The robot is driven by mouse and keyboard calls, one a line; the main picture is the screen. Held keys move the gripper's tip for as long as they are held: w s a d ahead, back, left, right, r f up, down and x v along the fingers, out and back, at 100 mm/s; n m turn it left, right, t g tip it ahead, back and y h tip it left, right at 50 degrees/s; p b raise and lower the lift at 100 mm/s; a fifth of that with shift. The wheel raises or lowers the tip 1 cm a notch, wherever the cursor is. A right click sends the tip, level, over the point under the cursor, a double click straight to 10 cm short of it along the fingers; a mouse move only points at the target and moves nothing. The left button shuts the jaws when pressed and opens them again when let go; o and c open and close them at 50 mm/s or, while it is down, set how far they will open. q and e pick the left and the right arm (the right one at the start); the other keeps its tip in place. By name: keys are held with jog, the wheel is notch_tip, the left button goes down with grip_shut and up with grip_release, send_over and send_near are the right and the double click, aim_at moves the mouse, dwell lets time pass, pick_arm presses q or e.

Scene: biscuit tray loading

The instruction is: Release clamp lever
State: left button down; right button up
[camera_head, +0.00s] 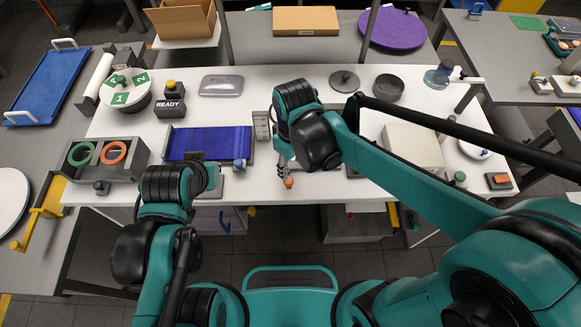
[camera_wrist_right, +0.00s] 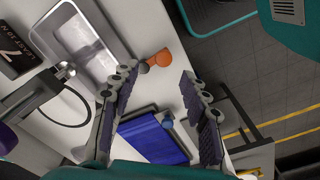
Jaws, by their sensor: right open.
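An orange-tipped piece (camera_head: 289,182), which looks like the clamp lever, is at the front edge of the white table, just below my right gripper (camera_head: 284,160). In the right wrist view the orange piece (camera_wrist_right: 160,57) lies ahead of my right gripper (camera_wrist_right: 163,98), between the lines of its two spread fingers, with a grey rounded part beside it. The right gripper is open and appears empty. My left arm is near the table's front left. Its gripper (camera_head: 207,172) is dark and partly hidden by the wrist, so its fingers are unclear.
A blue panel (camera_head: 225,139) with a blue knob (camera_head: 239,163) lies left of the right gripper. A grey tray (camera_head: 221,85), a READY sign (camera_head: 170,106) and a bin with green and orange rings (camera_head: 126,174) are further left. A pale box (camera_head: 413,147) stands to the right.

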aim_at(289, 180)
jog(key=shift+a+f+n, duration=0.1)
jog(key=shift+a+n, duration=0.2)
jog(key=shift+a, duration=0.05)
jog(key=shift+a+f, duration=0.1)
jog(key=shift+f, duration=0.25)
notch_tip(289, 180, down, 7)
jog(key=b, duration=0.2)
jog(key=shift+f+b, duration=0.1)
jog(key=shift+b, duration=0.2)
jog(key=shift+c, duration=0.3)
grip_shut()
